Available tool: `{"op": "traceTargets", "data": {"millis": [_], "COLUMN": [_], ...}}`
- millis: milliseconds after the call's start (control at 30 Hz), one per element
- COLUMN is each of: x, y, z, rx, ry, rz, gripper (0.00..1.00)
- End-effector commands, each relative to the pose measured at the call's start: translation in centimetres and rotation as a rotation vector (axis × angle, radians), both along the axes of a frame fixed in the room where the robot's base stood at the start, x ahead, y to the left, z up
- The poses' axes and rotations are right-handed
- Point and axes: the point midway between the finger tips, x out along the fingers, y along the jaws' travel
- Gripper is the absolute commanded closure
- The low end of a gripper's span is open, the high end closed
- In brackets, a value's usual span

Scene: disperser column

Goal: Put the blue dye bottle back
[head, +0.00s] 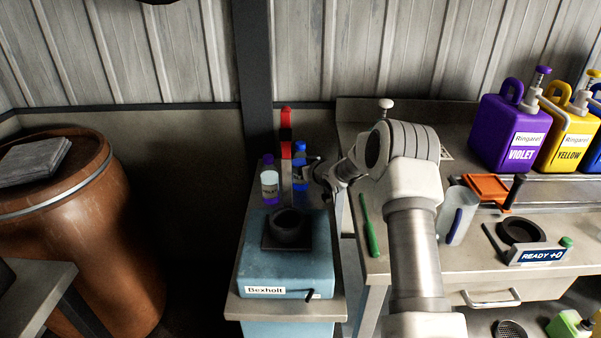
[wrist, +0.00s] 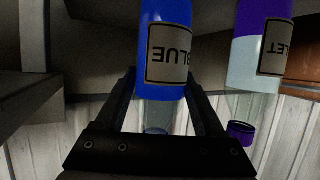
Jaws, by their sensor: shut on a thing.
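The blue dye bottle (head: 299,184) is upright beside the grey post behind the light-blue Bexholt machine (head: 262,270). Its blue cap shows above my gripper (head: 312,172), which comes in from the right and is shut on it. In the wrist view, which is upside down, the blue bottle (wrist: 165,45), labelled BLUE, is between the two fingers of my gripper (wrist: 163,105). The violet dye bottle (head: 269,182) stands close by, left of the post; it also shows in the wrist view (wrist: 262,50). I cannot tell if the blue bottle's base touches a surface.
The machine has a dark round holder (head: 287,228) on top. On the right bench are a violet jug (head: 510,133), a yellow jug (head: 568,138), a clear cylinder (head: 458,215) and a green tool (head: 370,228). A brown barrel (head: 70,235) stands left.

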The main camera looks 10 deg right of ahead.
Motion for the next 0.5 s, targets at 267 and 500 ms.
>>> {"op": "traceTargets", "data": {"millis": [267,500], "x": [0.05,-0.01], "y": [0.07,0.04], "z": [-1.28,-1.80], "rx": [0.000,0.000], "ry": [-0.003,0.000], "rz": [0.001,0.000], "gripper": [1.00,0.24]}}
